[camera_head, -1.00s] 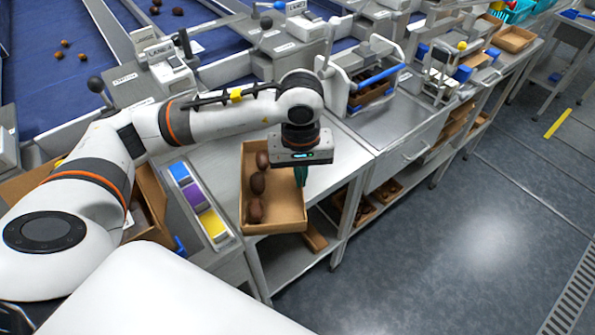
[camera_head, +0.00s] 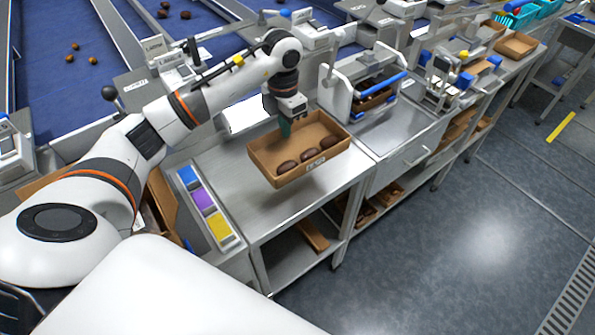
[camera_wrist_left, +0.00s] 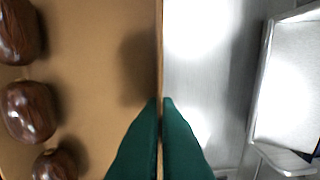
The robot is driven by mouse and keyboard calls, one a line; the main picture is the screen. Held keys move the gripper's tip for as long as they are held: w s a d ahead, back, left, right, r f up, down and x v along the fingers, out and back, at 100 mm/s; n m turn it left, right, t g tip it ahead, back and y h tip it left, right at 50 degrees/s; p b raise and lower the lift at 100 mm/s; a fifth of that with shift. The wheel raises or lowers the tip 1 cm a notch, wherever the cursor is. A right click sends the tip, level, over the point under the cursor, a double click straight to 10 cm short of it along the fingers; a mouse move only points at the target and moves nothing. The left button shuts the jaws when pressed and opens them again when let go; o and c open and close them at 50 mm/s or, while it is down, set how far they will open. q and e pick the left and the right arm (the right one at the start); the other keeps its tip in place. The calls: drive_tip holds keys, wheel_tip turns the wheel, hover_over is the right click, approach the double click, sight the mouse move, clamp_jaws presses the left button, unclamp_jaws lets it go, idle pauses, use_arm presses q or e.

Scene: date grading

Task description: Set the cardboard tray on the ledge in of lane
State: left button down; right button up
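The cardboard tray (camera_head: 262,172) is an open brown box with a few dark dates (camera_head: 308,155) in it and a small label on its near wall. It appears raised over the steel table. My left gripper (camera_head: 285,130) is shut on the tray's far-left wall, its green fingers on both sides of it. In the left wrist view, the fingers (camera_wrist_left: 160,125) pinch the cardboard wall (camera_wrist_left: 159,60), with dates (camera_wrist_left: 28,110) at left. A bright white plate-like surface (camera_head: 245,114) lies just behind the tray, by the lane ends; I cannot tell whether it is the ledge. My right gripper is not in view.
The steel table (camera_head: 235,180) below the tray is bare. A strip of blue, purple and yellow blocks (camera_head: 204,202) lies at its left. A white frame with a blue handle (camera_head: 378,84) stands right of the tray. Blue lanes (camera_head: 70,85) run behind.

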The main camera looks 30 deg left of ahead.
sight(286, 152)
use_arm(q)
wheel_tip(286, 152, down, 9)
drive_tip(key=shift+p, duration=1.05)
drive_tip(key=shift+f, duration=0.35)
drive_tip(key=shift+f, duration=0.1)
drive_tip(key=shift+f, duration=0.15)
drive_tip(key=c, duration=1.7)
unclamp_jaws()
